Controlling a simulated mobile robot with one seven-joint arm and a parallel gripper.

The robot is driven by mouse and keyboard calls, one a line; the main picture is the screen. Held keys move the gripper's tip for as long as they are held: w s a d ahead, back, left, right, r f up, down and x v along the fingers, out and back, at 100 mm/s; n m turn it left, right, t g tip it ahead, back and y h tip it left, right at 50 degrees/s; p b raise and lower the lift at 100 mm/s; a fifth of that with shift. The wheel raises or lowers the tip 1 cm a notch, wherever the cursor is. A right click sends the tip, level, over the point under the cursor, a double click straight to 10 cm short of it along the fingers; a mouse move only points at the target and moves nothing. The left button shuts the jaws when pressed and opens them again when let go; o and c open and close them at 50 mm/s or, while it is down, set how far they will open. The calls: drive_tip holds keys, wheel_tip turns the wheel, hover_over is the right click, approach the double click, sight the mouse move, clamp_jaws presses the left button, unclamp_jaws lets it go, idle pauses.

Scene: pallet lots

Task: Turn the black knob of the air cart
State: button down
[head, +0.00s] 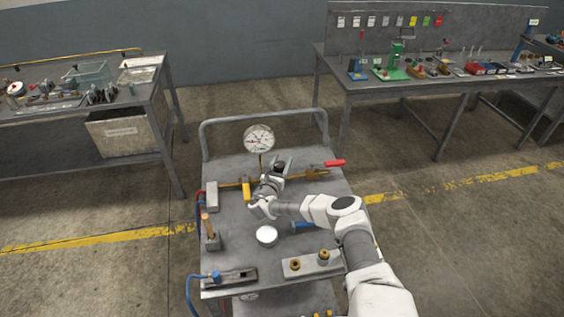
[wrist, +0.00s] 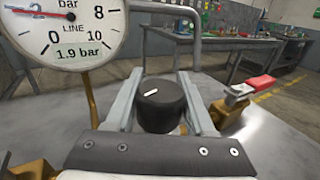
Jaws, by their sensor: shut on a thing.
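The black knob (wrist: 161,106) sits between the two fingers of my gripper (wrist: 160,88) in the wrist view. It has a white pointer mark on top, slanted up to the right. The fingers lie on either side of the knob and are shut on it. In the head view, my gripper (head: 278,172) reaches over the air cart (head: 234,248), and the knob (head: 280,167) shows as a small dark spot, mostly hidden by the fingers. The pressure gauge (head: 259,139) stands on a stem to the left; in the wrist view its dial (wrist: 66,25) reads LINE, 1.9 bar.
A red lever (head: 334,163) stands right of the knob on the brass pipe (head: 312,176). A round white-topped part (head: 267,235) and a blue-handled part (head: 302,225) lie nearer. Workbenches stand left (head: 60,118) and right (head: 420,83), with open floor between.

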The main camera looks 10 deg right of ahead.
drive_tip(key=shift+c, duration=1.3)
unclamp_jaws()
